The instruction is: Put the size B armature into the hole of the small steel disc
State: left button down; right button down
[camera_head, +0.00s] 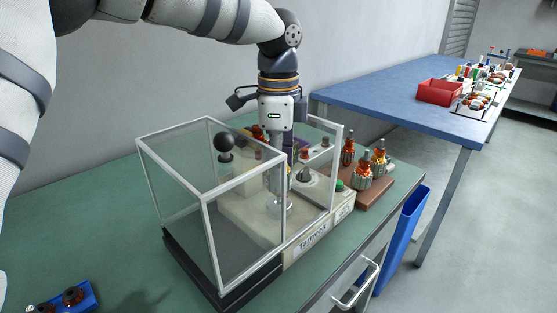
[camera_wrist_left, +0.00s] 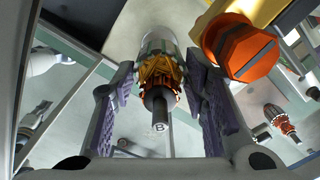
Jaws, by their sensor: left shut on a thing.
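In the head view my left gripper (camera_head: 277,170) points straight down inside a clear-walled case over the winding machine. In the wrist view its fingers (camera_wrist_left: 160,85) are shut on the size B armature (camera_wrist_left: 158,72), which has a copper winding, a silver core and a dark shaft end marked "B". The small steel disc (camera_head: 282,208) is on the machine's pale base, right below the gripper. The armature's lower end is close to the disc; whether it is in the hole I cannot tell. My right gripper is not in view.
The white-framed clear case (camera_head: 207,200) stands around the work area. A black ball knob (camera_head: 224,143) is behind its left pane. Several armatures stand on a brown board (camera_head: 375,195) to the right. A blue holder (camera_head: 78,297) lies front left. An orange bolt-like part (camera_wrist_left: 245,52) is beside the gripper.

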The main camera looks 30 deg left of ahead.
pick_arm(q)
jog(key=shift+f, duration=1)
jog(key=c, duration=0.9)
grip_release()
jog(key=shift+o, duration=0.2)
jog(key=shift+r, duration=2.25)
notch_tip(320, 180, up, 12)
